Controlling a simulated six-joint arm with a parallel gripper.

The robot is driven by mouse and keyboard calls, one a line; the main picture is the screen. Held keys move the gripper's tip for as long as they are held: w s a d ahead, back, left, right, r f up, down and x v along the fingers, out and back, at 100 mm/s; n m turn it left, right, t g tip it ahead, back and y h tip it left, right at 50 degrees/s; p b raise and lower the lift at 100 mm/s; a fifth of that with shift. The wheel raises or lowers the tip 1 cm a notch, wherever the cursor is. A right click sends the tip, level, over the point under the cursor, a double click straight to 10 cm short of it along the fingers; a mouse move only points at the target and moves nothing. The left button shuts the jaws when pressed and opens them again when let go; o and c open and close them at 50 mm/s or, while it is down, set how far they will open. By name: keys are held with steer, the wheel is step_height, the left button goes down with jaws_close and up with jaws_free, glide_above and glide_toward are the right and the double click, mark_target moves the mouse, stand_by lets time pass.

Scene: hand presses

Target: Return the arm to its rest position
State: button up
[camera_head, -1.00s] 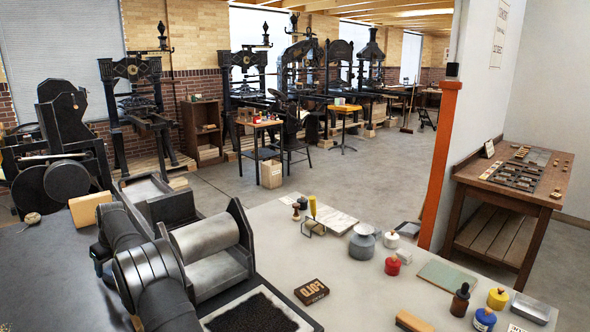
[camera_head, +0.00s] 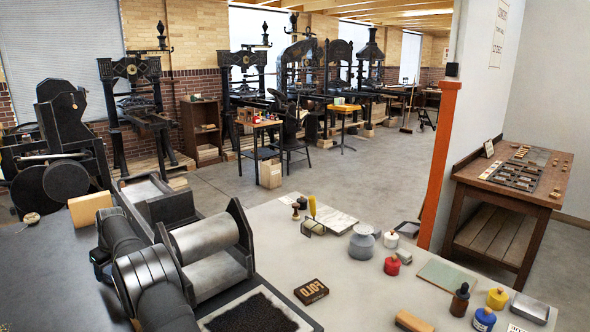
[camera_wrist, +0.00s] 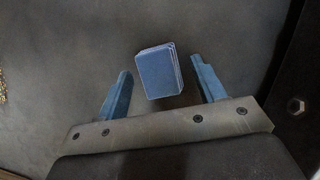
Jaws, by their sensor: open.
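In the wrist view my gripper (camera_wrist: 160,65) is open, with its two blue fingers spread apart and nothing held. A small blue block with pale layered edges, like a stack of cards (camera_wrist: 160,72), lies on a dark grey surface beyond and between the fingers. Gaps show between it and both fingers; I cannot tell its exact distance. In the head view my arm's dark links are at the front left, beside a roller press (camera_head: 207,250). My gripper and the blue block cannot be made out there.
An inked black pad (camera_head: 258,313) lies right of my arm. A yellow-tan block (camera_head: 89,209) stands behind it at left.

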steer(key=shift+x, duration=1)
step_height(320, 180, up, 11)
steer(key=w+d+r, duration=0.4)
steer(key=d+r, duration=0.2)
steer(key=d, duration=0.7)
steer(key=w+d+r+m, duration=0.1)
steer(key=w+d+r, duration=0.4)
steer(key=d, duration=0.8)
steer(key=w+d+r, duration=0.4)
steer(key=d+r, duration=0.2)
steer(key=d, duration=0.7)
steer(key=s+d+f+n+g, duration=0.1)
steer(key=d+f+n+g, duration=0.2)
steer(key=d+f+n, duration=0.5)
steer(key=shift+d+f+n, duration=0.4)
steer(key=shift+d+f, duration=2.2)
steer(key=shift+d, duration=0.9)
steer(key=shift+s+r, duration=0.1)
steer(key=shift+s, duration=0.05)
